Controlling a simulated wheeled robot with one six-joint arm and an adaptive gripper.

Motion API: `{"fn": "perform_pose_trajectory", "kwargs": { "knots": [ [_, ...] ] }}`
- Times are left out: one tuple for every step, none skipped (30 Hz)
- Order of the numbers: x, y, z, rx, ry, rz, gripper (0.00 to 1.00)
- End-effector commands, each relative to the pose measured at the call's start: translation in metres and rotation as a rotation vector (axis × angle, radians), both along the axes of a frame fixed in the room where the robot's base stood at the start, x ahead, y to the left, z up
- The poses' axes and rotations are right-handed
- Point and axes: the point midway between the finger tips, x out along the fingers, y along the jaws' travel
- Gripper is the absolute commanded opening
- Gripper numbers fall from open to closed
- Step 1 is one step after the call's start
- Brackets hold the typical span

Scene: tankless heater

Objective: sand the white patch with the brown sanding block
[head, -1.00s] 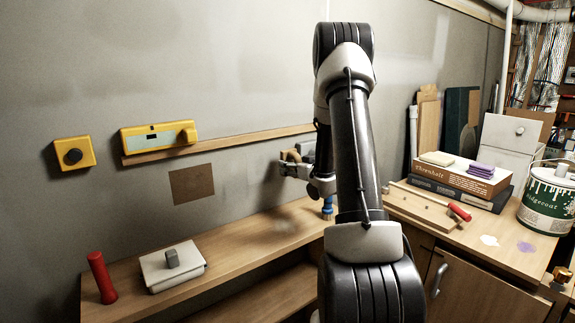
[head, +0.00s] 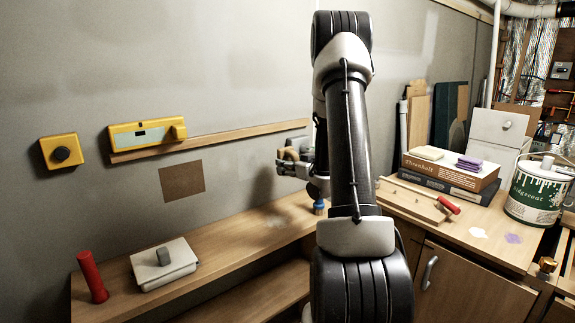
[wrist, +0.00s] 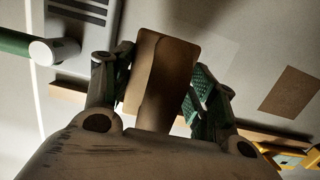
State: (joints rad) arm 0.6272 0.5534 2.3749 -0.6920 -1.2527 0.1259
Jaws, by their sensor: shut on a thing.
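The brown sanding block (wrist: 165,75) is between the two fingers of my gripper (wrist: 160,88), which is shut on it. In the head view my gripper (head: 286,164) is in front of the grey wall, near the right end of the wooden ledge, with the block (head: 291,153) partly hidden by the fingers. I cannot tell whether the block touches the wall.
A wooden ledge (head: 215,141), yellow boxes (head: 147,134) and a brown square (head: 182,181) are on the wall. A red cylinder (head: 92,277) and white box (head: 164,264) stand on the lower shelf. Books (head: 450,170) and a paint can (head: 536,192) stand on the right worktop.

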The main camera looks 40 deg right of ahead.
Motion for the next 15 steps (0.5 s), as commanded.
{"fn": "perform_pose_trajectory", "kwargs": {
  "knots": [
    [0.000, 0.000, 0.000, 0.000, -0.001, 0.000, 0.39],
    [0.000, 0.000, 0.000, 0.000, -0.001, 0.000, 0.39],
    [0.000, 0.000, 0.000, 0.000, -0.001, 0.000, 0.39],
    [0.000, 0.000, 0.000, 0.000, -0.001, 0.000, 0.39],
    [0.000, 0.000, 0.000, 0.000, -0.001, 0.000, 0.39],
    [0.000, 0.000, 0.000, 0.000, -0.001, 0.000, 0.39],
    [0.000, 0.000, 0.000, 0.000, -0.001, 0.000, 0.39],
    [0.000, 0.000, 0.000, 0.000, -0.001, 0.000, 0.39],
    [0.001, 0.000, 0.000, 0.000, -0.001, 0.000, 0.39],
    [0.001, 0.001, 0.000, -0.001, -0.001, 0.002, 0.39],
    [0.002, 0.003, 0.000, 0.000, -0.001, 0.006, 0.39],
    [0.004, 0.008, 0.000, 0.000, 0.000, 0.014, 0.39],
    [0.007, 0.013, -0.001, 0.000, 0.000, 0.023, 0.39],
    [0.010, 0.019, -0.002, 0.000, 0.000, 0.035, 0.39],
    [0.014, 0.031, -0.005, 0.000, 0.001, 0.055, 0.39]
  ]
}}
